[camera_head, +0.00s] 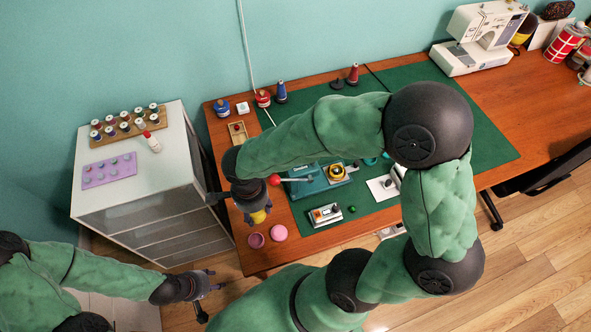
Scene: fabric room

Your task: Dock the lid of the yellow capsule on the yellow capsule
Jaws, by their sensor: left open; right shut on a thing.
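My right gripper (253,206) is shut near the left edge of the table, above the pink round pieces. A yellow piece (259,217) shows at its fingertips; whether it is the lid or the capsule body is too small to tell. Another round yellow thing with a dark middle (337,171) sits on the teal device on the green mat. I cannot tell if it belongs to the capsule. My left gripper (207,284) is open and empty, low at the left, off the table and over the floor.
Two pink round pieces (279,232) lie at the table's near left corner. A white cabinet (150,180) stands left of the table. My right arm covers part of the mat.

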